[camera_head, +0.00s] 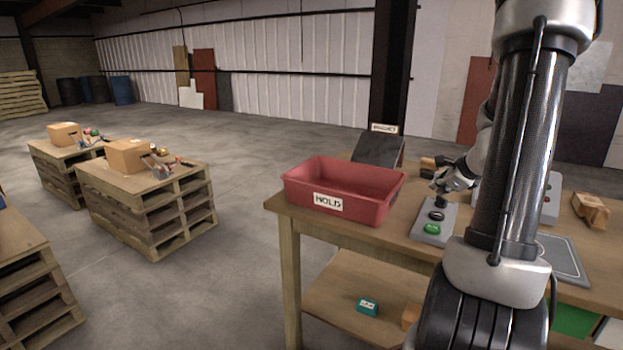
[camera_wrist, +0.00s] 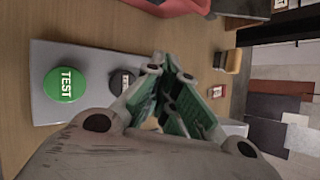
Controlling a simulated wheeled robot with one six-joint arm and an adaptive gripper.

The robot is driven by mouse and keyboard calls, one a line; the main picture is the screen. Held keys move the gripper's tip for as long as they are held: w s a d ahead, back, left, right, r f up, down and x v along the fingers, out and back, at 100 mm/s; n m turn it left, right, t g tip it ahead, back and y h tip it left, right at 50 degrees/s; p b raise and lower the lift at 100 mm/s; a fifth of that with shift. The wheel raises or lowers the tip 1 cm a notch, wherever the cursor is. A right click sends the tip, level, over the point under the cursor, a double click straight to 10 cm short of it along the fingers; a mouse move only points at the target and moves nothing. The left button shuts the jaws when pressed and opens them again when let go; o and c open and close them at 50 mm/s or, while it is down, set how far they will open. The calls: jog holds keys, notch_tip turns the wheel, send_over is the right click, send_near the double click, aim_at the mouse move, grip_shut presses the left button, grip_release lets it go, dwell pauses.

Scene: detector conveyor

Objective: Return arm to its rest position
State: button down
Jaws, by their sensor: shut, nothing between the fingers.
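My gripper (camera_head: 440,181) is over the workbench, just above the grey button panel (camera_head: 425,235), and partly hidden behind my arm. In the wrist view my gripper (camera_wrist: 160,65) has its fingers together with nothing between them. The panel (camera_wrist: 50,105) carries a green TEST button (camera_wrist: 64,84) and a dark button (camera_wrist: 121,81), which the gripper partly covers. The green button (camera_head: 432,228) and the dark button (camera_head: 435,215) also show in the head view. I cannot tell whether the fingers touch the dark button.
A red HOLD bin (camera_head: 345,190) stands left of the panel, close to my gripper. A dark sloped stand (camera_head: 378,150) is behind it. A wooden piece (camera_head: 590,210) lies at the bench's right. Pallet stacks (camera_head: 150,205) with boxes are at left; open floor lies between.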

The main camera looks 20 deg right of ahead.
jog(key=shift+a+n, duration=0.35)
jog(key=shift+n, duration=0.25)
jog(key=s+a+n, duration=0.1)
jog(key=s+a+f+n+g+y, duration=0.1)
jog(key=s+a+f+n+y, duration=0.1)
jog(key=s+n, duration=0.1)
jog(key=shift+s+a, duration=0.1)
jog(key=shift+a, duration=0.25)
jog(key=s+a+r+n+g, duration=0.2)
jog(key=s+a+r+n, duration=0.5)
jog(key=s+a+n, duration=0.2)
jog(key=s+a+r+n+g, duration=0.1)
jog(key=s+a+r+n, duration=0.6)
jog(key=a+n, duration=0.5)
jog(key=shift+s+a+r+n+g+h, duration=0.25)
jog(key=shift+s+r+n+g+h, duration=0.15)
jog(key=shift+s+n, duration=0.75)
jog(key=shift+d, duration=0.1)
